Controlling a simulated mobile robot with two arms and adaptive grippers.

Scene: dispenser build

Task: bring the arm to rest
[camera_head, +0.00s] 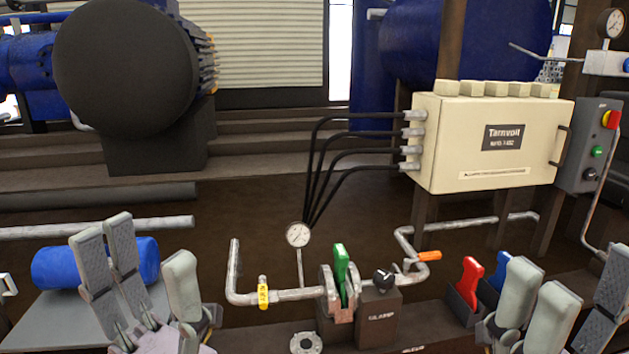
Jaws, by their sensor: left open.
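My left gripper (152,252) is at the lower left, its grey fingers pointing up and spread apart, with nothing between them. It is in front of a blue cylinder (52,268) on a grey plate; I cannot tell whether they touch. My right gripper (585,278) is at the lower right, cut off by the picture edge. Its fingers also stand apart and hold nothing visible. It is near a red handle (470,272) and a blue handle (500,268), the blue one partly hidden behind a finger.
A clamp with a green lever (342,268), a black-knobbed box (382,300), a pressure gauge (298,236) and bent pipes (285,297) fill the middle. A cream box (480,165) with black hoses stands behind. A control panel (590,150) is at the right.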

